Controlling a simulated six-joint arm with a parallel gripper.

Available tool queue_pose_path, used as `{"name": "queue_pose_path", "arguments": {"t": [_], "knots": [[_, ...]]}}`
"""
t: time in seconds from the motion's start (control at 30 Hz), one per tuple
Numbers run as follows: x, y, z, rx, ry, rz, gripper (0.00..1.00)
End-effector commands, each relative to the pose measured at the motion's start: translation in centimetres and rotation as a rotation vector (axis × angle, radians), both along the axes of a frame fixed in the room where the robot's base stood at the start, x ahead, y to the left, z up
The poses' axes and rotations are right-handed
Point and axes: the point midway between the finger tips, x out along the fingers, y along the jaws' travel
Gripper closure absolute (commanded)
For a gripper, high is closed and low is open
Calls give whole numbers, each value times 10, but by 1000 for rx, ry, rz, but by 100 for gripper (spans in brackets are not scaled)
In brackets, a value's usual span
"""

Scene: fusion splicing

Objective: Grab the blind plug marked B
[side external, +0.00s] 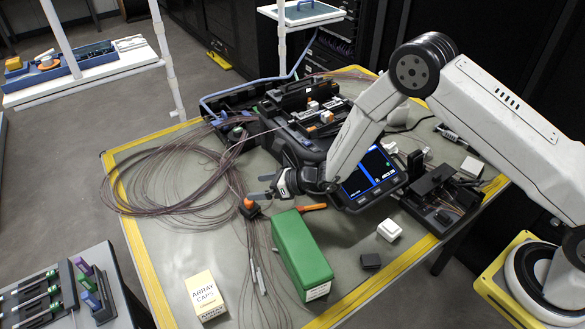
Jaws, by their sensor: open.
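I can read no letter B on anything in the side external view, so I cannot tell which thing is the plug marked B. A dark rack (101,311) on the small table at lower left holds a purple piece (83,268), a green piece (88,283) and a blue piece (92,300). They may be plugs; any marks on them are too small to read. My gripper (262,187) is open over the middle of the main table, its fingers pointing left. It is well up and right of the rack and appears empty.
A green box (301,250) stands below my gripper. An orange-topped piece (249,205) is close to the fingertips. Looped cables (170,185) cover the table's left part. A yellow ARRAY CAPS box (206,296) stands at the front. A splicer screen (369,175) is at right.

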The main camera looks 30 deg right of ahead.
Motion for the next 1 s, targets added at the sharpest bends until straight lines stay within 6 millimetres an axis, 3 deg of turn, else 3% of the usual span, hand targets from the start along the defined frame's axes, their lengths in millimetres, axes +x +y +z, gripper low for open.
{"name": "queue_pose_path", "arguments": {"t": [0.2,0.57,0.9,1.0], "knots": [[0,0,-16,-1,1,0,2],[0,0,-22,-1,2,0,2],[-1,0,-52,-1,2,1,2],[8,8,-54,-1,-2,3,2]]}}
